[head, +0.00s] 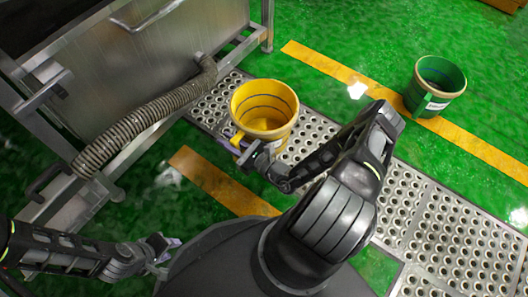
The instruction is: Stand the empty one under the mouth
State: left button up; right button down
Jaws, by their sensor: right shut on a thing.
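A yellow drum (264,110) stands upright, or nearly so, over the perforated metal strip; its open top shows bare yellow walls and no visible contents. My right gripper (240,146) is shut on its near-left side. A grey corrugated hose (150,121) runs from the steel machine down to an open end (84,168) at the left, apart from the yellow drum. My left gripper (164,256) is at the lower left, empty, with its fingers apart.
The steel machine (160,50) with its frame fills the upper left. The perforated metal strip (440,225) crosses the green floor diagonally. Yellow floor lines (470,140) run alongside. The floor between the yellow and green drums is clear.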

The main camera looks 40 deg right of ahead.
jog(key=shift+a+f, duration=0.1)
jog(key=shift+f, duration=0.2)
notch_tip(320, 180, down, 6)
jog(key=b, duration=0.3)
